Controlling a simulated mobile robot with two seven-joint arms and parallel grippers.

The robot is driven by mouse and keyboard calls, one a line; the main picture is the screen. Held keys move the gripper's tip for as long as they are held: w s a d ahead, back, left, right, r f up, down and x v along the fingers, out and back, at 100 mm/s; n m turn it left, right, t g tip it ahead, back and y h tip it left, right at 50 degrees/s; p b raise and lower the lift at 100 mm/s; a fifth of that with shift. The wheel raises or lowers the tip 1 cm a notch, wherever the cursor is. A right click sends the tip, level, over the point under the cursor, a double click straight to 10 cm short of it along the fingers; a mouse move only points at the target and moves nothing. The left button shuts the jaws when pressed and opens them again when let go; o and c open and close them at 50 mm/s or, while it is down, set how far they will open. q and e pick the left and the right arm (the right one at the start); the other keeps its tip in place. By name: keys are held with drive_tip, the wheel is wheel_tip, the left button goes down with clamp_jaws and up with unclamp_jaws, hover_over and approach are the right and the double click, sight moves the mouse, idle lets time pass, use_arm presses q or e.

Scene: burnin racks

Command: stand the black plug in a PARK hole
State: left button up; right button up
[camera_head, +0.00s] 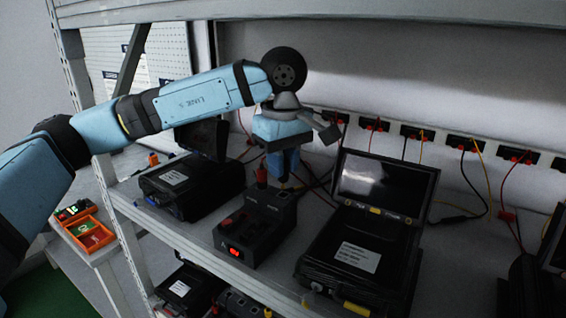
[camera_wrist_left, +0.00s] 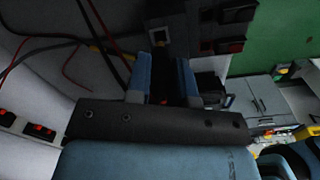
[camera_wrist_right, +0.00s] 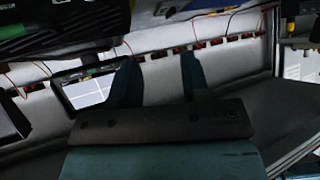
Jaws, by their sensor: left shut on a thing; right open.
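My left gripper (camera_head: 282,166) is above the back of a small black dock unit (camera_head: 262,245) with a lit red switch. In the left wrist view its two blue fingers (camera_wrist_left: 164,80) are closed around a dark thing (camera_wrist_left: 165,72), which looks like the black plug; its outline is hard to make out. A square hole (camera_wrist_left: 158,38) with a pale rim shows in the unit just beyond the fingertips. I cannot read whether it is a PARK hole. The plug's lower end is hidden in the head view. My right gripper (camera_wrist_right: 158,78) is open and empty, away from the dock.
A black case with its lid up (camera_head: 362,255) stands right of the dock, and another black case (camera_head: 190,185) stands left. Red and black leads run from wall sockets (camera_head: 417,133) behind. A shelf beam (camera_head: 330,10) crosses overhead. An orange tray (camera_head: 88,232) sits at far left.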

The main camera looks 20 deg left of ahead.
use_arm(q)
drive_tip(key=shift+f+b, duration=0.4)
drive_tip(key=shift+b, duration=0.35)
idle(2.1)
drive_tip(key=shift+f+b, duration=0.55)
idle(0.5)
drive_tip(key=shift+f+b, duration=0.7)
idle(0.5)
drive_tip(key=o, duration=1.2)
drive_tip(key=shift+o, duration=0.2)
drive_tip(key=shift+r, duration=0.1)
drive_tip(key=shift+r+p, duration=1)
drive_tip(key=shift+r, duration=0.7)
drive_tip(key=shift+r+p, duration=0.5)
drive_tip(key=shift+r, duration=0.5)
